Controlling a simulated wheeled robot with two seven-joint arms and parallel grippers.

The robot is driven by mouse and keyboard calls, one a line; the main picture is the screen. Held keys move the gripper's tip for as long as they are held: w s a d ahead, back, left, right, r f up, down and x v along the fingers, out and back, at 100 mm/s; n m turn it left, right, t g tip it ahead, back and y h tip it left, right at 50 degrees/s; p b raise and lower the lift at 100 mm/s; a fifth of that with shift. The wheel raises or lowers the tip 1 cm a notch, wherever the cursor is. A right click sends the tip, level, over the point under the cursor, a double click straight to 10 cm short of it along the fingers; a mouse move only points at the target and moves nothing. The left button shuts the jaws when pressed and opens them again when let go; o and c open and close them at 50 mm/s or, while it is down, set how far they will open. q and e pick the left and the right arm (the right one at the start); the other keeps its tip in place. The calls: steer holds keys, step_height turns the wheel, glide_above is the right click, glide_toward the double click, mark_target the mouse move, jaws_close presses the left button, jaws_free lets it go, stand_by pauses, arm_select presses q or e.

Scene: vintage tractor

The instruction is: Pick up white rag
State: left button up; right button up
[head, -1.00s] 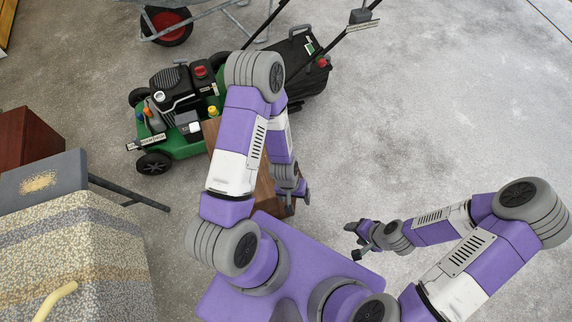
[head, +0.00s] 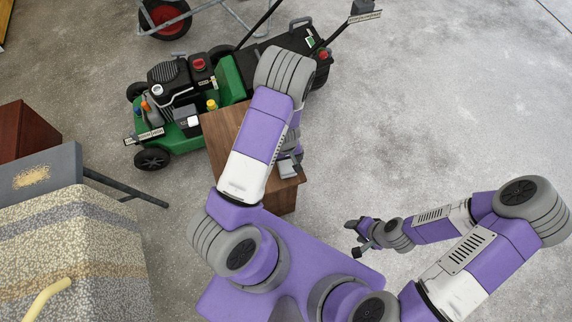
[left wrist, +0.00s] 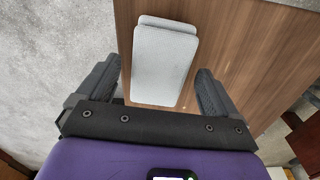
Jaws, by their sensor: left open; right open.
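The white rag (left wrist: 165,62) looks like a pale, flat folded cloth on the brown wooden top. In the left wrist view it lies between and beyond the fingers of my left gripper (left wrist: 158,76), which is open and empty. I cannot tell the height of the fingers above the wood. In the head view a pale grey patch, seemingly the rag (head: 288,169), shows on the wooden box beside my left forearm, which hides most of the left gripper. My right gripper (head: 353,239) is open and empty over the floor.
The wooden box (head: 225,130) stands by a green lawn mower (head: 180,135). A wheelbarrow wheel (head: 165,18) is at the top. A speckled block (head: 75,240) and a dark red box (head: 28,135) are at the left. The concrete floor at right is clear.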

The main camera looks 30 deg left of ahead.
mark_target(286, 161)
arm_select(q)
step_height(286, 161, down, 2)
steer(key=shift+f, duration=0.1)
steer(key=c, duration=1)
step_height(286, 161, up, 10)
steer(key=p, duration=0.4)
steer(key=shift+r, duration=0.2)
steer(key=shift+c, duration=0.2)
